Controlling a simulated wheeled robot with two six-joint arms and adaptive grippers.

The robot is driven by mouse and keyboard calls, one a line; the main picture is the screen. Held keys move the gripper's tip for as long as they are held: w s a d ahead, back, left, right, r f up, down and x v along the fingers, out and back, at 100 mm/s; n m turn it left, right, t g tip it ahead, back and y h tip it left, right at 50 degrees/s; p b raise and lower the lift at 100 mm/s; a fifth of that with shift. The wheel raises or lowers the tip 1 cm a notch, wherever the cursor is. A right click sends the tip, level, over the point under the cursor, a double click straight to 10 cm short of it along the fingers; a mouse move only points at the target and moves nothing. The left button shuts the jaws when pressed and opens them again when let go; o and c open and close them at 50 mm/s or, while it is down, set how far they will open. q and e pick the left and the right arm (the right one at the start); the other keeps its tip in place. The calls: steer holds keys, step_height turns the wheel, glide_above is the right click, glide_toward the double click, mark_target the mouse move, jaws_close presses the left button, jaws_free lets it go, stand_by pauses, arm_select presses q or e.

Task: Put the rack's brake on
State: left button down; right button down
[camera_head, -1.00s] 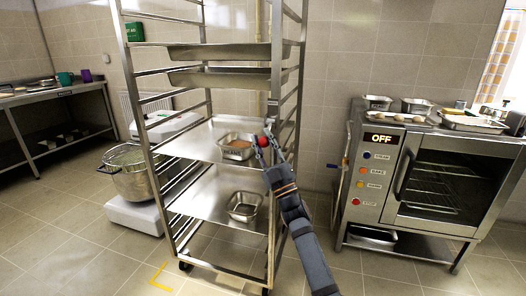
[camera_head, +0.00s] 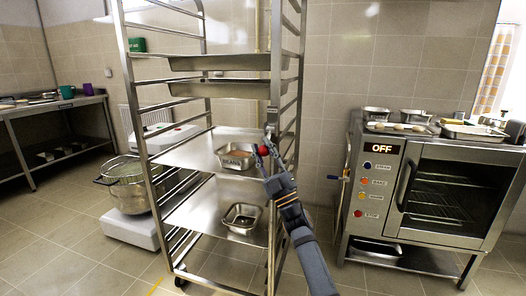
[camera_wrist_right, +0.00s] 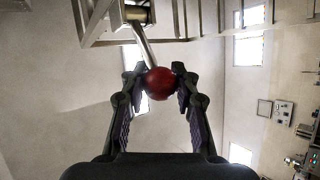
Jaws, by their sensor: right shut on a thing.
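The tall steel rack (camera_head: 190,152) stands in the middle of the head view. Its brake lever has a metal rod (camera_wrist_right: 145,45) ending in a red ball knob (camera_head: 263,150), beside the rack's front right post. My right gripper (camera_head: 267,150) reaches up from below and is shut on the knob. In the right wrist view the red knob (camera_wrist_right: 160,83) sits between the two fingertips (camera_wrist_right: 160,80), with the rod running up to a mount on the rack. The brake's effect on the wheels cannot be seen. My left gripper is out of view.
An oven (camera_head: 376,190) showing OFF stands to the right, with floor between. A large pot (camera_head: 128,190) on a white base stands left. A steel table (camera_head: 60,104) is far left.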

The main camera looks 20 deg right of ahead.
steer(key=c, duration=1)
jaws_free()
steer(key=shift+f, duration=0.15)
steer(key=shift+d, duration=0.1)
steer(key=v, duration=1.2)
steer(key=shift+h, duration=0.3)
